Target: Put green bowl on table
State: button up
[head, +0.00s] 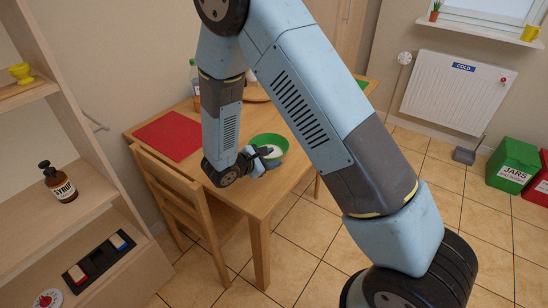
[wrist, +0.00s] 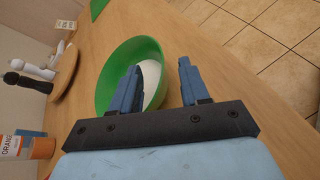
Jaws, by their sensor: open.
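The green bowl (head: 274,143) rests on the wooden table (head: 240,204), near its front right edge. In the wrist view the green bowl (wrist: 107,82) stands upright on the tabletop (wrist: 195,40). My gripper (head: 262,157) is at the near side of the bowl. In the wrist view my gripper (wrist: 160,70) has its blue fingers spread apart. The left finger overlaps the bowl in the picture and the right finger is to the right of the bowl. I cannot tell whether either finger touches it.
A red mat (head: 168,136) lies on the table's left part. A wooden chair (head: 185,200) stands at the front left. A round wooden board (wrist: 66,72) and an orange bottle (wrist: 38,147) are on the table. A shelf unit (head: 75,120) stands at left.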

jog(key=v, duration=0.8)
jog(key=s+d+r+m+g+y, duration=0.15)
jog(key=d+r+m+g, duration=0.3)
jog(key=d+r, duration=0.45)
jog(key=s+d+r+m+g+y, duration=0.1)
jog(key=s+d+r+m+g, duration=0.2)
jog(key=d+r+m, duration=0.5)
jog(key=s+d+r+m+t+y, duration=0.2)
jog(key=s+d+r+m+y, duration=0.1)
jog(key=s+r, duration=0.4)
jog(key=s+d+r+m+t+y, duration=0.2)
jog(key=s+d+r+m+y, duration=0.2)
jog(key=s+d+r+m, duration=0.1)
jog(key=s+d+r, duration=0.1)
jog(key=s+r, duration=0.1)
jog(key=s, duration=0.1)
jog(key=shift+s+r, duration=0.25)
jog(key=shift+s, duration=0.15)
jog(key=shift+d+y, duration=0.15)
jog(key=shift+y, duration=0.1)
